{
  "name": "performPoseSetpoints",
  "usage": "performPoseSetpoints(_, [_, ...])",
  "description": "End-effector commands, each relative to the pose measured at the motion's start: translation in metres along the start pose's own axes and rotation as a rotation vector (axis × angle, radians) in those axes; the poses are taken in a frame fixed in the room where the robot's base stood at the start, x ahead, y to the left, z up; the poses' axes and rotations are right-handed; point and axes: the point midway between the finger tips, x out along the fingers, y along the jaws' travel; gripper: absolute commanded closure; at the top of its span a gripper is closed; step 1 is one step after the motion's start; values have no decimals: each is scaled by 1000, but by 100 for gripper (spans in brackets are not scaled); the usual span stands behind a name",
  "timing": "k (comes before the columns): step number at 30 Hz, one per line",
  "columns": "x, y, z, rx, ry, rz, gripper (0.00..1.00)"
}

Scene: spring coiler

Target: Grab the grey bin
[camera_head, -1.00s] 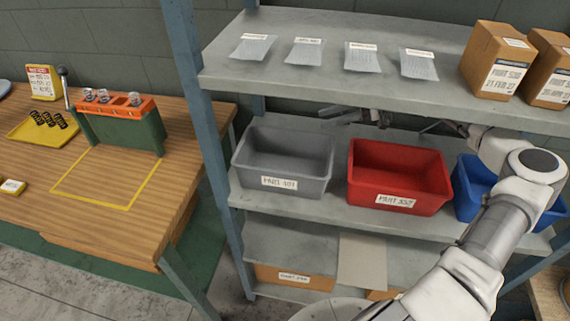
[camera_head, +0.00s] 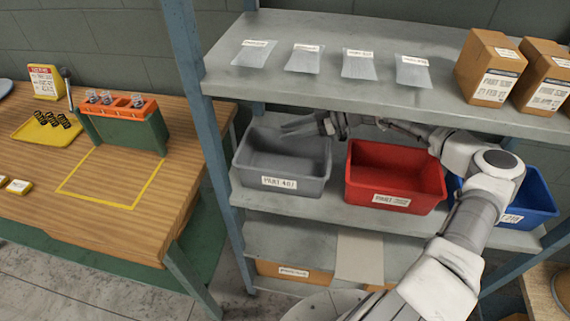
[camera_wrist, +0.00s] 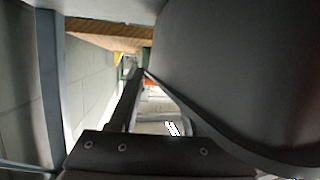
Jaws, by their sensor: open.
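The grey bin (camera_head: 284,187), with a white part label on its front, stands upright on the middle shelf at the left. It is empty as far as I can see. My gripper (camera_head: 285,128) reaches in from the right, with its fingers at the back right rim of the bin. It is open, and I cannot tell whether it touches the rim. In the wrist view, a large dark grey surface, apparently the bin (camera_wrist: 235,60), fills the right side close to my gripper (camera_wrist: 145,90).
A red bin (camera_head: 395,180) stands just right of the grey one, and a blue bin (camera_head: 532,200) is partly behind my arm. The upper shelf (camera_head: 300,83) overhangs the bins. A blue post (camera_head: 205,130) is close on the left. The wooden table (camera_head: 120,225) has a free yellow-outlined square.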

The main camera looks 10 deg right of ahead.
Motion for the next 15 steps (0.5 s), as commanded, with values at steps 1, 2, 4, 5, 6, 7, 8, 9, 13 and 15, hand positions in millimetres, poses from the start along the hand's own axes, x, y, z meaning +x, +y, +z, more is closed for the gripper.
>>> performPoseSetpoints(1, [0, 0, 0, 0, 0, 0, 52])
performPoseSetpoints(2, [0, 0, 0, 0, 0, 0, 52])
performPoseSetpoints(4, [0, 0, 0, 0, 0, 0, 59])
performPoseSetpoints(5, [0, 0, 0, 0, 0, 0, 65])
performPoseSetpoints(6, [0, 0, 0, 0, 0, 0, 72])
performPoseSetpoints(7, [0, 0, 0, 0, 0, 0, 77])
performPoseSetpoints(8, [0, 0, 0, 0, 0, 0, 83])
performPoseSetpoints(9, [0, 0, 0, 0, 0, 0, 90])
performPoseSetpoints(13, [0, 0, 0, 0, 0, 0, 100])
performPoseSetpoints(15, [0, 0, 0, 0, 0, 0, 100])
